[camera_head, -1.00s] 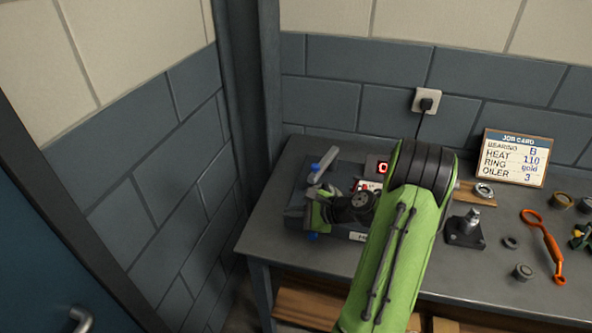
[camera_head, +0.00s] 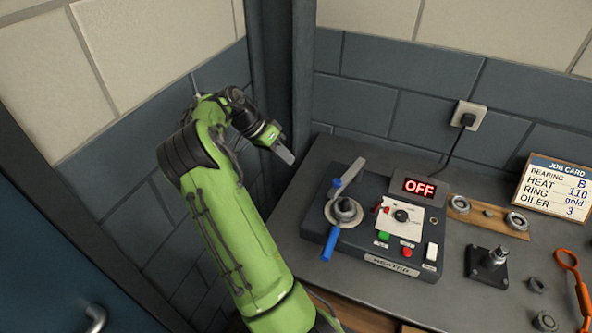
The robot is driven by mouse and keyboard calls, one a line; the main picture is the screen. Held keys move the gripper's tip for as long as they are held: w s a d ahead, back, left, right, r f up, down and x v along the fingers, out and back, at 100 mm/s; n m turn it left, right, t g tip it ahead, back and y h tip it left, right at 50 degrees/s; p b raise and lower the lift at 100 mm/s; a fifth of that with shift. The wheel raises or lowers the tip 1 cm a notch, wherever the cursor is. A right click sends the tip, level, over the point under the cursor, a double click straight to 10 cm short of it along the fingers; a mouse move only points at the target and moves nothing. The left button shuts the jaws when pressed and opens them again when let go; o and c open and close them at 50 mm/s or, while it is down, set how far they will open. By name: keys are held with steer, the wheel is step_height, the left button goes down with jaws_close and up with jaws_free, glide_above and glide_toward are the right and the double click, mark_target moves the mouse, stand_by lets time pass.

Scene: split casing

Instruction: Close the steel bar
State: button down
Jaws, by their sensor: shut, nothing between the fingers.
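The grey heater (camera_head: 375,250) stands on the bench with its red display (camera_head: 419,188) reading OFF. A steel bar (camera_head: 353,171) with a blue piece at its lower end slants up and to the right at the heater's left back. In front of it is a round metal part (camera_head: 344,210), and a blue handle (camera_head: 330,246) reaches toward the front left. I cannot tell how the bar and this handle join. My gripper (camera_head: 284,154) is shut and empty, left of the heater's back and apart from the bar.
The heater's panel has a dial (camera_head: 401,215) and coloured buttons. To its right are a wooden board with rings (camera_head: 487,213), a dark block with a post (camera_head: 488,265), an orange tool (camera_head: 570,262) and the job card (camera_head: 556,186). The wall corner is close behind my arm.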

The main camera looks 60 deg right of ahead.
steer(key=s+d+f+b, duration=0.1)
steer(key=s+d+f, duration=0.1)
steer(key=s+f, duration=0.6)
steer(key=shift+s+d, duration=0.4)
steer(key=shift+s, duration=0.45)
